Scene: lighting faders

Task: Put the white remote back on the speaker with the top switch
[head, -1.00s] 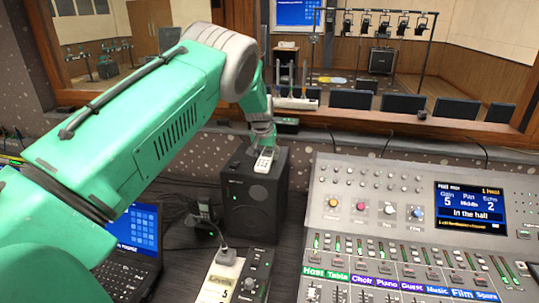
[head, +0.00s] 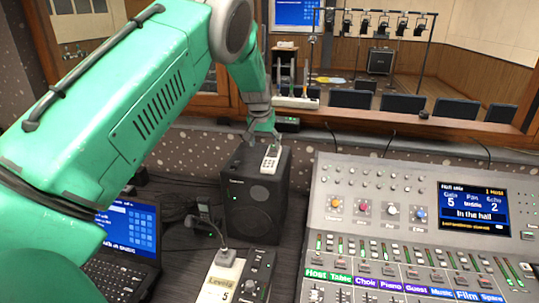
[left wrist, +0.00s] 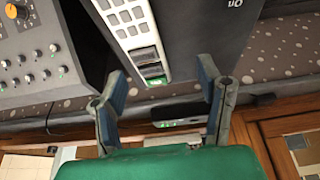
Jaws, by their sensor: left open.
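The white remote (head: 270,158) lies on top of the black speaker (head: 254,205) in the head view, near its right side. In the left wrist view the remote (left wrist: 128,25) shows its grey keys and a small green light at its near end. The speaker top (left wrist: 205,35) there bears an "On" label. My left gripper (head: 264,136) is at the far edge of the speaker top. Its fingers (left wrist: 161,70) are spread in the left wrist view, with the remote's end between them and no clear contact. My right gripper is not seen.
The mixing desk (head: 325,172) stands close to the speaker's right. A laptop (head: 128,240) is at the left, and a gooseneck microphone (head: 222,250) stands in front. A dark device with a green light (head: 287,124) sits behind on the window ledge.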

